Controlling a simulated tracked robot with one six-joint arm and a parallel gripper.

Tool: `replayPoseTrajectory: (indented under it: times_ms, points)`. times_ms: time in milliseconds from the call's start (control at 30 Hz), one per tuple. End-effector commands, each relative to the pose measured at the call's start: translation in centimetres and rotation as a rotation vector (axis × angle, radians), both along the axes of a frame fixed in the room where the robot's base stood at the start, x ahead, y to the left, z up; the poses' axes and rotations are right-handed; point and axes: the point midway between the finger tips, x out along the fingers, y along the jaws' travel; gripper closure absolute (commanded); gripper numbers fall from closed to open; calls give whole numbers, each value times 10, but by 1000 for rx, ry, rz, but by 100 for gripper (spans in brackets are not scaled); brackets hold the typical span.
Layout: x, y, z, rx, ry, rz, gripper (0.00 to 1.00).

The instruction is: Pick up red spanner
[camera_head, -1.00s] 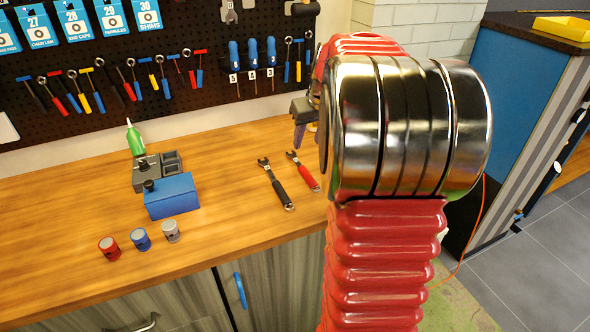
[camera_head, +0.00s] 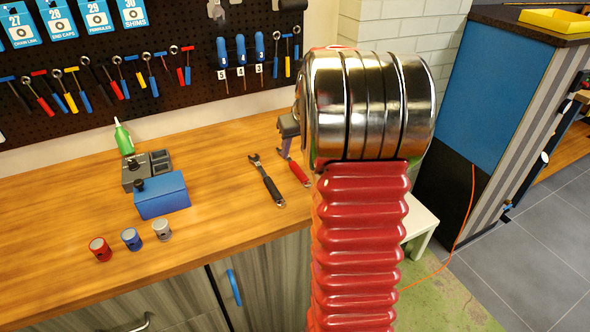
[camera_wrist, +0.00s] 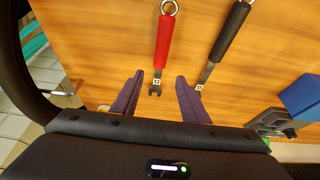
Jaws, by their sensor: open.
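The red spanner (camera_head: 297,171) lies on the wooden workbench, partly hidden behind my arm and gripper in the head view. In the wrist view the red spanner (camera_wrist: 162,42) points its open jaw toward my gripper, with its ring end at the top edge. My gripper (camera_wrist: 160,88) is open and empty, and the spanner's jaw end shows between its two purple fingers. I cannot tell how high the fingers are above the bench. A black-handled spanner (camera_head: 268,184) lies just left of the red one; in the wrist view it (camera_wrist: 230,32) is on the right, near the right finger.
A blue box (camera_head: 162,195) and a grey tray (camera_head: 137,173) stand to the left, with a green bottle (camera_head: 123,138) behind. Red, blue and grey cylinders (camera_head: 131,240) sit at the front. A tool pegboard (camera_head: 180,40) is behind. The bench front centre is clear.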

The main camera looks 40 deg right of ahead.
Motion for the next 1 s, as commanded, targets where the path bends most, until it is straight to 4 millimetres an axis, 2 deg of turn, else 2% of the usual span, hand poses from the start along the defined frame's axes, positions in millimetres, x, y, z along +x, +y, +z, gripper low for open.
replayPoseTrajectory:
  times_ms: [100,533,833,1000]
  points:
    - [3,-1,-8,0,-1,0,59]
    - [5,-1,-14,1,0,0,59]
    - [17,-6,-49,2,1,1,59]
    - [21,-8,-58,0,-1,0,59]
